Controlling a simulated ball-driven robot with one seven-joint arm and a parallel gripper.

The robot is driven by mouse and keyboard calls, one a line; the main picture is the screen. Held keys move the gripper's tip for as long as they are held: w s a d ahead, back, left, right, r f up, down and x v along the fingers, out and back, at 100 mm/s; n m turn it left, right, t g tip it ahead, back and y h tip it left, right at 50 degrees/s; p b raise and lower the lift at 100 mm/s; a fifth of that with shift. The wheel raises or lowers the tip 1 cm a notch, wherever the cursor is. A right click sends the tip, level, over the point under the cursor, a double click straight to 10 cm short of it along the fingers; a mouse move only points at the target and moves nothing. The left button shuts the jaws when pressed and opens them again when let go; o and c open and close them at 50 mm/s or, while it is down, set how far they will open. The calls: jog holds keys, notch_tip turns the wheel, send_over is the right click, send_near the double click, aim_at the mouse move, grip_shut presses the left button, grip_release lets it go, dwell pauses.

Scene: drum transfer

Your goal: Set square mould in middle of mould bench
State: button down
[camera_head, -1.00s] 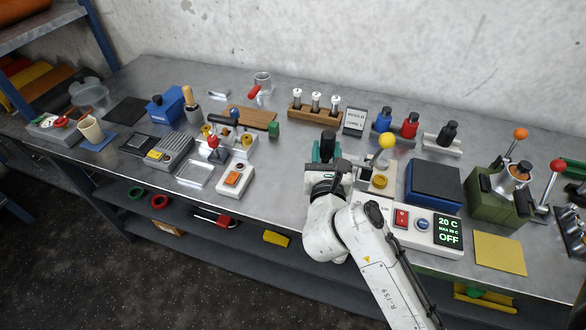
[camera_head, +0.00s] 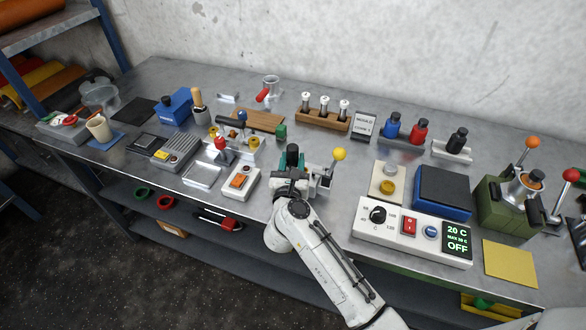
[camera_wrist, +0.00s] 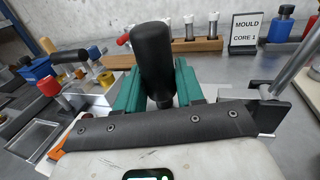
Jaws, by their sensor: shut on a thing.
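My gripper (camera_head: 291,172) is at the middle of the steel bench top (camera_head: 357,170). A black upright grip (camera_wrist: 156,60) stands between two teal pieces in the wrist view. The silvery part and lever rod show at the right there. My gripper hides most of the mould, and I cannot tell whether it touches the bench. No separate mould bench is clearly identifiable.
Left of my gripper are a white box with an orange switch (camera_head: 240,182) and a silvery tray (camera_head: 203,176). At right are a beige base with a brass disc (camera_head: 388,187), a blue block (camera_head: 442,192) and a control box (camera_head: 385,228). A wooden vial rack (camera_head: 323,119) stands behind.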

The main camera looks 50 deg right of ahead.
jog(key=shift+f, duration=1.05)
jog(key=shift+f, duration=0.15)
jog(key=c, duration=0.7)
grip_release()
jog(key=shift+s+f, duration=0.1)
jog(key=shift+a, duration=0.1)
jog(key=b+v, duration=0.2)
jog(key=v, duration=0.8)
jog(key=shift+s+a, duration=0.55)
jog(key=shift+a, duration=0.2)
